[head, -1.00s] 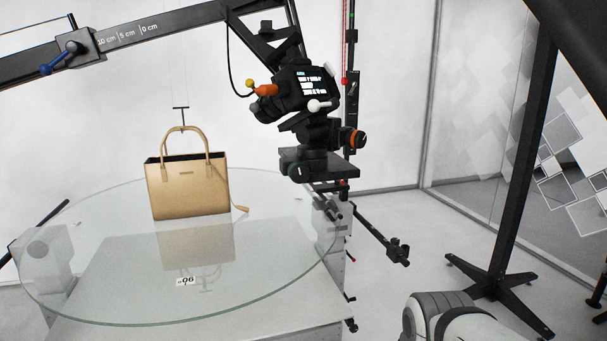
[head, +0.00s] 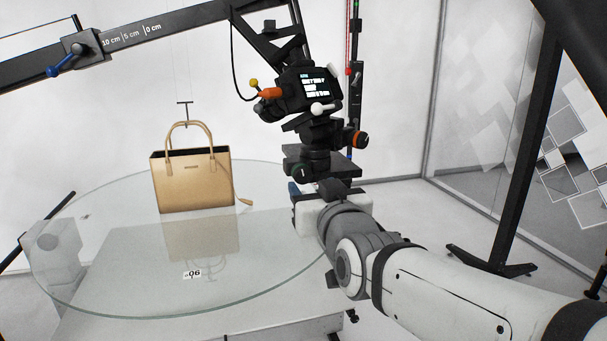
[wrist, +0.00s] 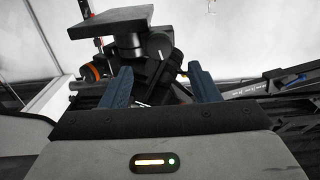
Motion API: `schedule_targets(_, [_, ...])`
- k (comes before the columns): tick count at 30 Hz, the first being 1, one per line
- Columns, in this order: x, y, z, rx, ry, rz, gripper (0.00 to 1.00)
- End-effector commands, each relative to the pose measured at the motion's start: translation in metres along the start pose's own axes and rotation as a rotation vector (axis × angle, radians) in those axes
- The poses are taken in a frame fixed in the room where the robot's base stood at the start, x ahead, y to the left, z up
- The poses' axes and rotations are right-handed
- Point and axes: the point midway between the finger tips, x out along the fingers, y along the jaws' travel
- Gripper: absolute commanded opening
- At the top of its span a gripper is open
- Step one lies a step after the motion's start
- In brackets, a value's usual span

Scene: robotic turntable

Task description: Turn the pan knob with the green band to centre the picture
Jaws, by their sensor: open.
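The pan knob with the green band (head: 300,173) is a dark round knob low on the camera head, at the left of its dark plate in the head view. My gripper (wrist: 160,82) is open, its two blue fingers apart and pointing toward the camera head. In the head view my gripper (head: 296,189) is just below the green-banded knob, apparently not around it. In the wrist view a dark knob with a pale pointer mark (wrist: 160,44) shows beyond and between the fingers; no green band is clear there. The camera (head: 308,86) has a lit screen, too small to read.
A second knob with an orange band (head: 361,140) is higher on the right of the camera head. A tan handbag (head: 193,185) stands on the glass turntable (head: 110,290). A black boom (head: 130,38) crosses the upper left. A dark stand (head: 525,170) is at right.

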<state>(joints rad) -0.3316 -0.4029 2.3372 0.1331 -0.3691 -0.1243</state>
Motion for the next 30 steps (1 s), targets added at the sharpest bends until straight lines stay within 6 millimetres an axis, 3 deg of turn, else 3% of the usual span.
schedule_targets(13, [0.058, 0.001, 0.000, 0.000, -0.003, 0.001, 0.55])
schedule_targets(26, [0.065, 0.001, 0.001, 0.000, -0.002, 0.001, 0.55])
schedule_targets(30, [0.065, 0.001, 0.001, 0.000, -0.002, 0.001, 0.44])
